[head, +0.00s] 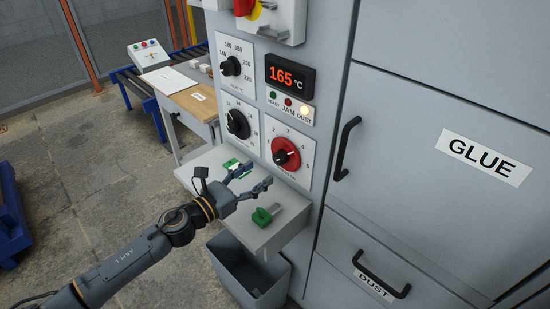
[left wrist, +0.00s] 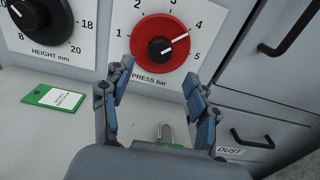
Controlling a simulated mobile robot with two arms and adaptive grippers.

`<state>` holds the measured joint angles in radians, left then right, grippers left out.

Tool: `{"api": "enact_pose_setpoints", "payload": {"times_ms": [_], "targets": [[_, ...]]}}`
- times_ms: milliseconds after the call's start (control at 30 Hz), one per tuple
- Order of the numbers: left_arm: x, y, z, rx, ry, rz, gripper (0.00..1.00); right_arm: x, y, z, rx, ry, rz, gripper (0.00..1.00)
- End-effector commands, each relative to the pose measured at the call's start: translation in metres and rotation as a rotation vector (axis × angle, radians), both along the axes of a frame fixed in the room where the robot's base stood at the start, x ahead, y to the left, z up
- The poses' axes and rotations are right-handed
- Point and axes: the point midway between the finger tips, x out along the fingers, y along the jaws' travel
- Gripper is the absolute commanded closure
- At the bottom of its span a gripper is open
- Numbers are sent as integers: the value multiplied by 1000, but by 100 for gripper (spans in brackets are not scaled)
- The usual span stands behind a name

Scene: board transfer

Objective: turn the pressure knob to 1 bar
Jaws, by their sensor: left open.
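The pressure knob is a black knob on a red disc (head: 286,153), on a white dial plate marked 1 to 5 on the machine's front. In the left wrist view the knob (left wrist: 158,50) has a white pointer aimed right and slightly up, close to the 4. My left gripper (head: 259,174) is open and empty, in front of and below the dial, apart from it. In the left wrist view its fingers (left wrist: 160,72) spread to either side below the knob. My right gripper is not in view.
A shelf (head: 208,166) below the dials holds a green padlock (head: 262,216) and a green tag (left wrist: 54,97). The height knob (head: 238,124) is left of the pressure dial. A grey bin (head: 228,283) stands underneath. Drawer handles (head: 345,148) stick out at right.

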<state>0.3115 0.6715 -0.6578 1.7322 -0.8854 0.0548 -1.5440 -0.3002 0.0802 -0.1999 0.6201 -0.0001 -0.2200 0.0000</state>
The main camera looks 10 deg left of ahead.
Motion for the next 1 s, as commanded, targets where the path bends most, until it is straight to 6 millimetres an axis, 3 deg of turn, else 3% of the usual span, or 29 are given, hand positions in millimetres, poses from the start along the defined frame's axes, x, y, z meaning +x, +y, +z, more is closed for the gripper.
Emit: {"api": "enact_pose_setpoints", "payload": {"times_ms": [100,300,767,833,1000], "targets": [[22,-17,3,-4,-1,1,40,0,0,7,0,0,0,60],[47,-36,1,-3,1,2,40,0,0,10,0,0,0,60],[59,-46,-1,-2,2,1,40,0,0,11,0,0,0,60],[59,-46,-1,-2,2,1,49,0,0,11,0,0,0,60],[58,-45,-1,-2,2,2,83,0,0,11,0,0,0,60]]}}
